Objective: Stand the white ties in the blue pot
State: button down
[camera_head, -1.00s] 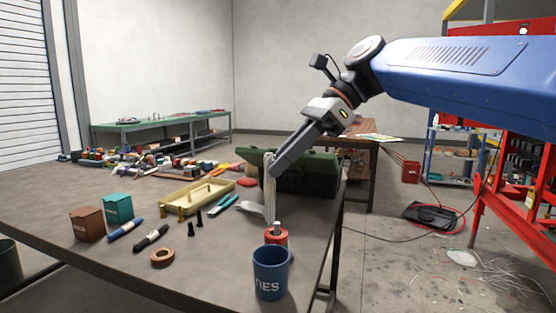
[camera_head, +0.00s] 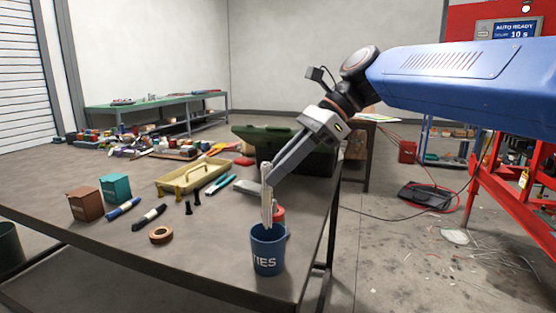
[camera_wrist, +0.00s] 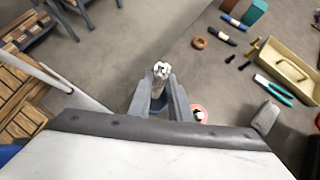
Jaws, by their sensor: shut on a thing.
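The white ties (camera_head: 267,196) are a slim upright bundle. My gripper (camera_head: 269,178) is shut on them near their upper part, and their lower end is at the mouth of the blue pot. The blue pot (camera_head: 268,252), marked TIES, stands near the table's front right corner. I cannot tell for sure whether the lower end is inside the rim or just behind it. In the wrist view the ties' ends (camera_wrist: 160,70) show between my two fingers, with the pot (camera_wrist: 157,103) mostly hidden below them.
A red roll (camera_head: 278,213) stands right behind the pot. A brown tape ring (camera_head: 161,235), markers, dark bolts, teal-handled pliers (camera_head: 221,183) and a yellow tray (camera_head: 194,176) lie to the left. A dark green toolbox (camera_head: 300,150) stands behind. The table's right edge is close to the pot.

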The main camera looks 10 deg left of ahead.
notch_tip(320, 180, down, 6)
jog(key=shift+f, duration=0.25)
dwell(0.6)
jog(key=c, duration=1.6)
grip_release()
jog(key=shift+o, duration=0.2)
jog(key=v, duration=1.7)
jog(key=shift+d, duration=0.2)
